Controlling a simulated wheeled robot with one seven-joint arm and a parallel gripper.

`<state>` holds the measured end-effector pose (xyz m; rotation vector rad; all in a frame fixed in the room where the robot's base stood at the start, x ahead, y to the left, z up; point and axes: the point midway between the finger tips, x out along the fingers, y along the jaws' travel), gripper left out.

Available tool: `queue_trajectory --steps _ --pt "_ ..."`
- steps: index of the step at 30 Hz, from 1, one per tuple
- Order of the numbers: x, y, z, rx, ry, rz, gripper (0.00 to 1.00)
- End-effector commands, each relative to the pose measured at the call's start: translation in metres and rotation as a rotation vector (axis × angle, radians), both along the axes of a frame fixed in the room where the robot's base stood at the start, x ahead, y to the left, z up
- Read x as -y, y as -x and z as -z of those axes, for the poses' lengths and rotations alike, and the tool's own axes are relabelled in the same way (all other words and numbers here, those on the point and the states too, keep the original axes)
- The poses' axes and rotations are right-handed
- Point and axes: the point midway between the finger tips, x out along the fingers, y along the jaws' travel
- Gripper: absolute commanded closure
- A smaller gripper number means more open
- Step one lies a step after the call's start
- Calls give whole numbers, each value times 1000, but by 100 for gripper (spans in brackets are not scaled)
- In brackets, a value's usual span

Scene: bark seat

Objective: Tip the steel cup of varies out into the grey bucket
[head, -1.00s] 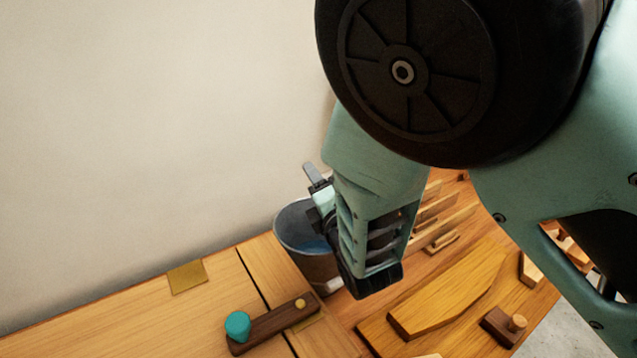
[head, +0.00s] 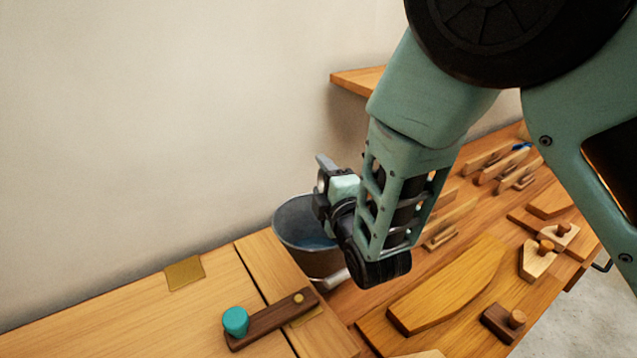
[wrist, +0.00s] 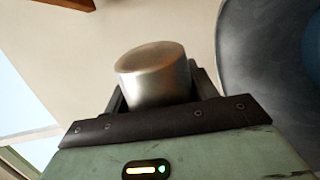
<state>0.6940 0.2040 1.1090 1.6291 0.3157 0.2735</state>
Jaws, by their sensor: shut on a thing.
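My gripper (head: 327,178) is above the right part of the grey bucket's rim in the head view. In the wrist view my gripper (wrist: 160,90) is shut on the shiny steel cup (wrist: 158,82), which sits between the two fingers. One round end face of the cup shows; its contents are not visible. The bucket's curved wall (wrist: 250,60) also shows at the right of the wrist view.
A dark wooden bar (head: 270,322) with a teal knob (head: 236,321) lies in front of the bucket. Wooden boards (head: 450,285) and several knobbed blocks (head: 540,258) cover the bench at right. A wooden shelf (head: 355,80) is on the wall. The left bench top is mostly clear.

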Motion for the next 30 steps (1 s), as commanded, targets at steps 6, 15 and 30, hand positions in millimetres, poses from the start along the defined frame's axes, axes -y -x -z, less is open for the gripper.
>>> queue_trajectory --steps 6,15,30 --pt "5 -2 -8 -59 -182 0 68" --pt "17 -7 -18 -178 -489 4 68" --pt "29 -11 -29 -465 -1222 5 68"
